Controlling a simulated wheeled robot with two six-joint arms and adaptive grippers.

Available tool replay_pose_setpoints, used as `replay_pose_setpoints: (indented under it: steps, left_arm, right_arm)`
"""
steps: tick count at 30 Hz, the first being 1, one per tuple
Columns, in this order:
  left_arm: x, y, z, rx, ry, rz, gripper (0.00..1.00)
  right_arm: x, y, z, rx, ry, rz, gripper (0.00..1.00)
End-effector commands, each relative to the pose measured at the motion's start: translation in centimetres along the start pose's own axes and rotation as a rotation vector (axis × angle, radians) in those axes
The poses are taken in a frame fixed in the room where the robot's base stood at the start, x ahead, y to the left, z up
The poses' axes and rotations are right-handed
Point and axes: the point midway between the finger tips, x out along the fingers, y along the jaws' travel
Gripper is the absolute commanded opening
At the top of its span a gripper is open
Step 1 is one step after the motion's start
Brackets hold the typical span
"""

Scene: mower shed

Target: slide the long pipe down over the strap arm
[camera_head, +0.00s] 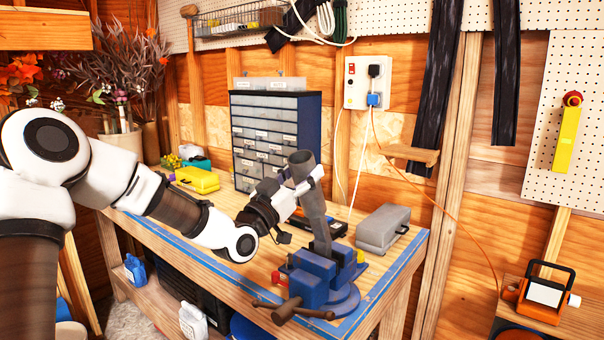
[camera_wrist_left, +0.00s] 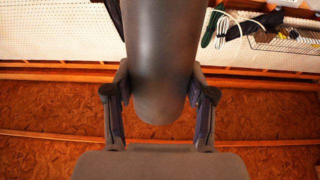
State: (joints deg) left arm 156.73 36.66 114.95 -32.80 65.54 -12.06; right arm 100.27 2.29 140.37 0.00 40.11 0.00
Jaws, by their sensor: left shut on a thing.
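The long pipe (camera_head: 314,215) is a grey tube, nearly upright and leaning slightly, with its open top end up. My left gripper (camera_head: 302,189) is shut on its upper part. In the left wrist view the pipe (camera_wrist_left: 160,60) lies between the two fingers. The blue vise (camera_head: 312,282) stands on the bench's near right corner. The pipe's lower end is at the vise jaws; I cannot tell whether it touches them. I cannot make out the strap arm, so whether the pipe is around it or beside it is unclear. My right gripper is out of view.
The wooden bench (camera_head: 235,262) has a blue border. A grey case (camera_head: 383,229) lies right of the pipe. A drawer cabinet (camera_head: 262,135) stands behind, with a yellow box (camera_head: 197,179) to its left. A wall socket box (camera_head: 366,84) with cables hangs behind.

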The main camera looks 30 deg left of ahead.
Motion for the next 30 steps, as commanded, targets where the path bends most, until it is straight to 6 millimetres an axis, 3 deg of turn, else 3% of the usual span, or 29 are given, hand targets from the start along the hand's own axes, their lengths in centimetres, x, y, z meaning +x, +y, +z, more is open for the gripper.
replay_pose_setpoints:
  steps: [30]
  left_arm:
    - [0.0, 0.0, 2.6, 0.001, 0.001, 0.0, 0.12]
  right_arm:
    - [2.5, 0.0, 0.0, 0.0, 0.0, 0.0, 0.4]
